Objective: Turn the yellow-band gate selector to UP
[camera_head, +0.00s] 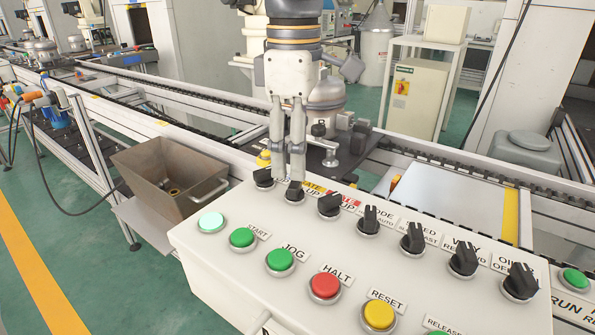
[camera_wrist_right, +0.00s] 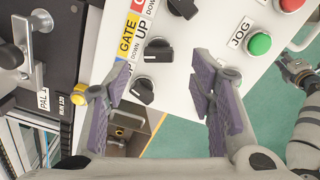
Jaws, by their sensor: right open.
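The gate selector (camera_head: 295,191) is a black knob on the sloping white control panel (camera_head: 215,262), beside a yellow GATE label (camera_head: 312,187). In the wrist view the selector (camera_wrist_right: 158,50) lies right of the yellow label (camera_wrist_right: 130,35), with UP and DOWN printed there. I cannot tell exactly where its pointer stands. My right gripper (camera_head: 287,174) is open and points down over the panel's far left, partly covering the selector. In the wrist view the open fingers (camera_wrist_right: 162,88) are apart and empty, with another black knob (camera_wrist_right: 140,90) showing between them.
A red-labelled knob (camera_head: 330,205) stands just right of the gate selector, with several more black knobs further right. Push buttons, including red HALT (camera_head: 325,286), fill the near rows. A brown bin (camera_head: 155,190) stands left of the panel. A conveyor and compressor (camera_head: 326,100) lie behind.

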